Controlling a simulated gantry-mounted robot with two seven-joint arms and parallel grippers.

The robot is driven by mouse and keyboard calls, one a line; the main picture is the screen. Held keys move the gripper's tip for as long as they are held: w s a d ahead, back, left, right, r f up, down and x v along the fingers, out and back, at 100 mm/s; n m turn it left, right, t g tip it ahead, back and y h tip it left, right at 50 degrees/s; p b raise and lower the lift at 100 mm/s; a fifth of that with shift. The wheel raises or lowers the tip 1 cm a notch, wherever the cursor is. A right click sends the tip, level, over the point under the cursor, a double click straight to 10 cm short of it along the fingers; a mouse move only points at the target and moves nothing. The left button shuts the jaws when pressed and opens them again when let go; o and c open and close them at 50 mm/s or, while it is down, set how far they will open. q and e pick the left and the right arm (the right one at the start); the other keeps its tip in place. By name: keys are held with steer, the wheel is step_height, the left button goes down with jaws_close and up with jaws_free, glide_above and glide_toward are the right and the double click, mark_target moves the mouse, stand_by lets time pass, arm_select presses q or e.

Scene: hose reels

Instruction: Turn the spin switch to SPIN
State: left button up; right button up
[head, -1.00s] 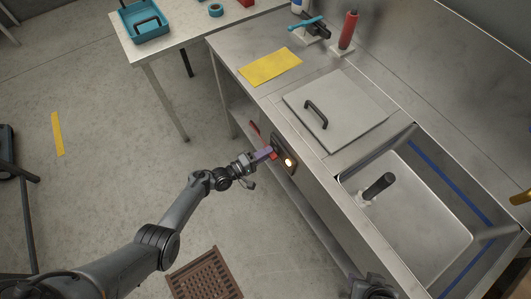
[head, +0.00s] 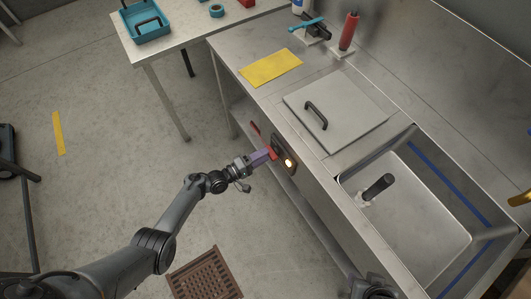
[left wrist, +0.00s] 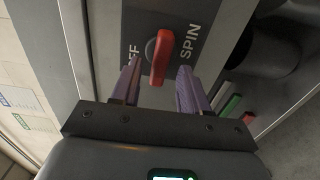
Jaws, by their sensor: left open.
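The spin switch (left wrist: 161,57) is a red lever handle on a dark panel. In the left wrist view it sits between the OFF lettering on the left and the SPIN lettering on the right, its long end toward my fingers. In the head view the panel (head: 279,147) is on the front of the steel counter, with a lit lamp (head: 288,162). My left gripper (left wrist: 157,84) is open. Its purple fingers lie either side of the lever's end, with gaps visible. It also shows in the head view (head: 265,155) at the panel.
The counter (head: 236,50) holds a yellow cloth (head: 270,67), a grey lid with a handle (head: 335,110) and a sink (head: 425,205). A shelf (head: 310,225) runs below. A side table (head: 165,50) stands behind; the floor left of the counter is mostly clear.

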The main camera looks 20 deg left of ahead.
arm_select(q)
steer(key=p+v, duration=0.1)
steer(key=v, duration=0.8)
steer(key=shift+p, duration=0.35)
